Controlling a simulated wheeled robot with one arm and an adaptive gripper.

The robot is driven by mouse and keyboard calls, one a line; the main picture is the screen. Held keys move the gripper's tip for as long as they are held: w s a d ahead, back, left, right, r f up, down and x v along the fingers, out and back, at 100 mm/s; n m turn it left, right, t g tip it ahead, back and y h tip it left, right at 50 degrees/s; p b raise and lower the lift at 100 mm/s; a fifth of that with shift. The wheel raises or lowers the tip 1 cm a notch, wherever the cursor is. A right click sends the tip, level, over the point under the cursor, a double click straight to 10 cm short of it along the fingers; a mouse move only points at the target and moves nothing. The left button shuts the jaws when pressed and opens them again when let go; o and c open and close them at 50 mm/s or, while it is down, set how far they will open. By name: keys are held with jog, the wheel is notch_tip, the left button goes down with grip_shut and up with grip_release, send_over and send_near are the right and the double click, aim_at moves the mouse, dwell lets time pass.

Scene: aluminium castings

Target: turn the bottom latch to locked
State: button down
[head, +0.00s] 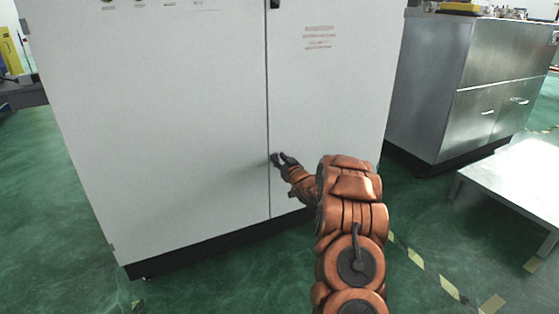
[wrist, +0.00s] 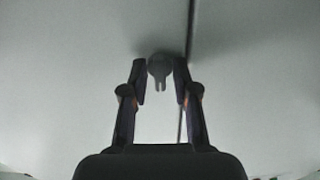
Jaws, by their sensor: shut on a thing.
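The bottom latch (wrist: 160,68) is a small dark grey knob with a forked tab, on the cabinet front beside the door seam in the wrist view. My gripper (wrist: 161,80) has one finger on each side of the latch, with the fingers close against it. In the head view my gripper (head: 280,159) reaches the low part of the white cabinet (head: 170,130) at the seam between its two doors. There the fingers hide the latch. The exact turn of the latch is hard to read; its tab points down in the wrist view.
Another dark latch (head: 274,4) sits at the top of the same seam. A metal cabinet (head: 430,90) stands to the right, with a low metal table (head: 510,185) in front of it. Green floor (head: 430,240) with striped tape is open at the lower right.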

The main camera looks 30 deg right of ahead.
jog(key=shift+r+p, duration=0.15)
jog(key=shift+p, duration=0.6)
jog(key=m+p, duration=0.1)
jog(key=p, duration=0.2)
jog(key=shift+r+m, duration=0.1)
jog(key=shift+m, duration=0.3)
jog(key=m+p, duration=0.2)
jog(key=p, duration=0.3)
jog(key=shift+m, duration=0.4)
jog(key=m+p, duration=0.3)
jog(key=p, duration=0.1)
jog(key=shift+f+m+p, duration=0.15)
jog(key=shift+m+p, duration=0.5)
jog(key=shift+m, duration=0.4)
jog(key=shift+f+m+p, duration=0.1)
jog(key=shift+m+p, duration=0.5)
jog(key=shift+m, duration=0.45)
